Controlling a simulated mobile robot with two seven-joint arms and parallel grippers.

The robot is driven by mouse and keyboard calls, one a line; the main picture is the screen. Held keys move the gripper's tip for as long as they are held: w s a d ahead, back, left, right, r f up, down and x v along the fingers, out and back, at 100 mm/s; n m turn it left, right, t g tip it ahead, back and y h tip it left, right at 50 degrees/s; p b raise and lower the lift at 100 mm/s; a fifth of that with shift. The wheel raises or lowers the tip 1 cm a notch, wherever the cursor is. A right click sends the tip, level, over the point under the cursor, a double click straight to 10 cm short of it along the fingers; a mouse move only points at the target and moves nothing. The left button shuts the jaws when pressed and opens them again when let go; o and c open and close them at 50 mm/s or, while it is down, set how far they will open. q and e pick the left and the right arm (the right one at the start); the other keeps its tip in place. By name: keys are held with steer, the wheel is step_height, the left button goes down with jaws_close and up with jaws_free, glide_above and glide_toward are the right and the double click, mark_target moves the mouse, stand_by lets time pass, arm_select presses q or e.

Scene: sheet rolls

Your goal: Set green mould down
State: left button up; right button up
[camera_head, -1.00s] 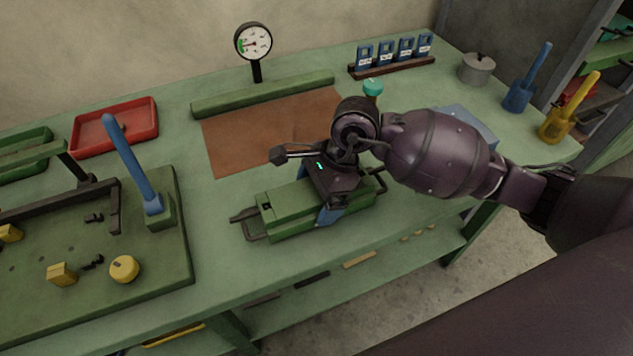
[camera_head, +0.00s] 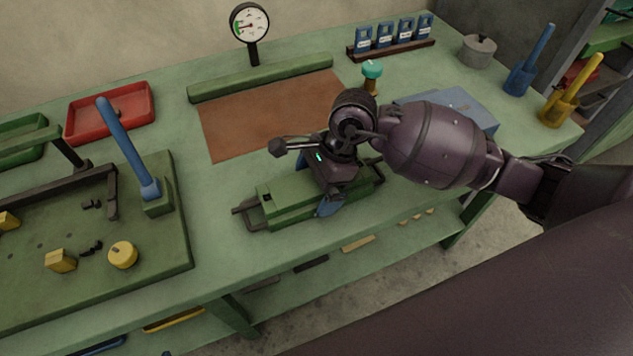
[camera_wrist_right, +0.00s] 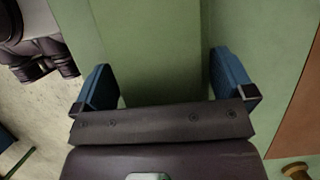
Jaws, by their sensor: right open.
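The green mould (camera_head: 284,205) is a long block with dark bar handles at its ends. It lies near the front edge of the green workbench (camera_head: 235,262). My right gripper (camera_head: 328,205) is over the mould's right half, pointing down, with a blue finger showing on the near side. In the right wrist view the open blue fingers (camera_wrist_right: 168,88) stand on either side of the green mould (camera_wrist_right: 155,45), with gaps visible beside it. The mould's underside is hidden. In the right wrist view, dark parts at the upper left may be my left gripper, but I cannot be sure.
A brown mat (camera_head: 270,117) lies behind the mould, with a green bar (camera_head: 262,79) and a dial gauge (camera_head: 249,22) beyond. A green fixture plate (camera_head: 150,255) with a blue lever (camera_head: 128,147) stands left. A blue box (camera_head: 455,104) is behind my right arm.

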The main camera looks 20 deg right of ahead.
steer(key=p+v, duration=0.1)
steer(key=v, duration=0.9)
steer(key=shift+d+r+p, duration=0.1)
steer(key=shift+r+p, duration=0.2)
steer(key=shift+r, duration=0.1)
steer(key=shift+d+r, duration=0.25)
steer(key=shift+r, duration=0.3)
steer(key=shift+s, duration=0.1)
